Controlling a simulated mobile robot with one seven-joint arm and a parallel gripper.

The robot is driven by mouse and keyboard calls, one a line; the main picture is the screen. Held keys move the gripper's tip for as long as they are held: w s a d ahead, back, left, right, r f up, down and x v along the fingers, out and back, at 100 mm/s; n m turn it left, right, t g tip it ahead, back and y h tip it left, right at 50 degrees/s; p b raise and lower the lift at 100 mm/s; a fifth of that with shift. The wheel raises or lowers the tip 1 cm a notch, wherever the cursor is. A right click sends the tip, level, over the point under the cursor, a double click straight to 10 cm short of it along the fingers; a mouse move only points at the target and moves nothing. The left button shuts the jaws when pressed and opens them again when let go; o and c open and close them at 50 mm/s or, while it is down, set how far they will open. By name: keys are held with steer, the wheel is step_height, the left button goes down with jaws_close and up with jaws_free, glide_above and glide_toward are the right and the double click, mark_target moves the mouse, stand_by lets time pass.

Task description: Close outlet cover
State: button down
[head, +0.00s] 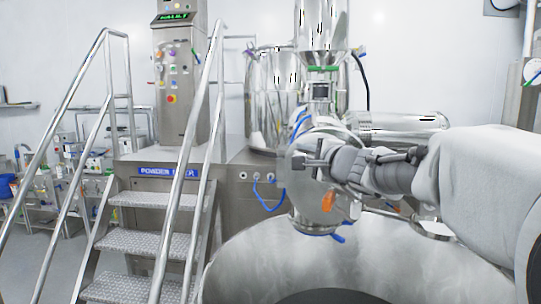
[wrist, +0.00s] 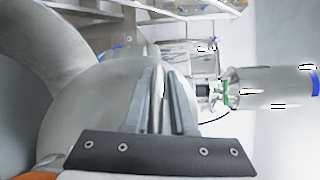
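The outlet cover (head: 308,180) appears to be the round, shiny steel disc below the steel column in the head view. It stands swung out on the front of the machine's outlet. In the wrist view a large pale curved steel surface, likely the cover (wrist: 88,100), lies behind the fingers. My gripper (head: 312,162) reaches in from the right and is in front of the disc. In the wrist view my gripper's two fingers (wrist: 161,75) are close together with a narrow gap. Whether they touch or hold the cover's edge cannot be told.
A large round steel bowl (head: 300,262) lies below the outlet. Metal steps (head: 140,242) with handrails stand at the left. An orange handle (head: 328,201) and a blue one (head: 338,238) hang near the outlet. A horizontal steel cylinder (head: 400,121) is behind my arm.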

steer(key=shift+f, duration=0.55)
stand_by(0.8)
steer(key=shift+w+d, duration=0.1)
steer(key=shift+d, duration=0.05)
steer(key=w+d+n+g+y+p, duration=0.5)
steer(key=d+n+g+y, duration=0.2)
steer(key=n+y, duration=0.1)
steer(key=shift+r+y, duration=0.15)
steer(key=shift+y, duration=0.65)
stand_by(0.3)
steer(key=c, duration=0.9)
jaws_free()
steer(key=shift+w, duration=0.2)
steer(key=shift+o, duration=0.2)
steer(key=shift+a+r, duration=0.1)
